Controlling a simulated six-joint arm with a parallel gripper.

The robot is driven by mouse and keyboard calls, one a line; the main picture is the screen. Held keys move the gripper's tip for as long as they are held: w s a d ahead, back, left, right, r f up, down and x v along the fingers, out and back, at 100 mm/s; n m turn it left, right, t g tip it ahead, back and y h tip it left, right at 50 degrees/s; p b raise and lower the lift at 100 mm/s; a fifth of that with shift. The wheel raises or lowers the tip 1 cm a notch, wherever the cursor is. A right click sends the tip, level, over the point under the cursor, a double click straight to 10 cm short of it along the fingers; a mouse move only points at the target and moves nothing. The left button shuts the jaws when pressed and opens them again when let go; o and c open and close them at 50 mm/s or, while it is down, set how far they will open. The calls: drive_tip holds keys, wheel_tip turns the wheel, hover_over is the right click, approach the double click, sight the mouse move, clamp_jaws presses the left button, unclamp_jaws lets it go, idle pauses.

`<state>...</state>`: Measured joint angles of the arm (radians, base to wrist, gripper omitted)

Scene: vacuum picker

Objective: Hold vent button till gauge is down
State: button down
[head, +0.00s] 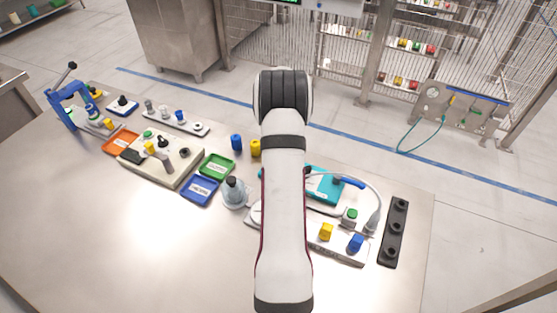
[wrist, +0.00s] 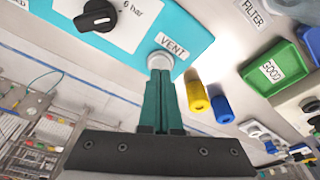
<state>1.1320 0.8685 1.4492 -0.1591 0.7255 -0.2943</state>
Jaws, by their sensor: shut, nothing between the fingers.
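The teal unit (head: 325,186) stands on the right side of the table in the head view, partly hidden by my arm. In the wrist view its panel (wrist: 190,25) carries a round whitish button (wrist: 160,58) beside a VENT label (wrist: 173,44). A black knob (wrist: 97,17) with a "6 bar" mark sits on the same panel. My gripper (wrist: 160,74) is shut and empty, its fingertips right at the vent button and overlapping its edge. I cannot tell how far the button is pressed. No gauge face shows. The gripper is hidden behind my arm in the head view.
Yellow (wrist: 197,97) and blue (wrist: 222,109) cylinders stand close beside the unit. A green GOOD bin (wrist: 273,72) is farther right in the wrist view. In the head view, a hose tool (head: 373,222) and dark rack (head: 393,232) stand right. The front left table is clear.

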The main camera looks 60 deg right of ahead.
drive_tip(key=shift+f, duration=0.6)
idle(2.1)
drive_tip(key=shift+r, duration=0.15)
idle(0.3)
drive_tip(key=shift+w+d+v, duration=0.1)
drive_tip(key=shift+d+v, duration=0.05)
drive_tip(key=shift+v, duration=0.8)
drive_tip(key=shift+w+d+v, duration=0.1)
drive_tip(key=shift+d+v, duration=0.1)
drive_tip(key=shift+v, duration=0.75)
drive_tip(key=shift+w+d+v, duration=0.1)
drive_tip(key=shift+d+v, duration=0.05)
drive_tip(key=shift+v, duration=0.8)
drive_tip(key=shift+r, duration=0.15)
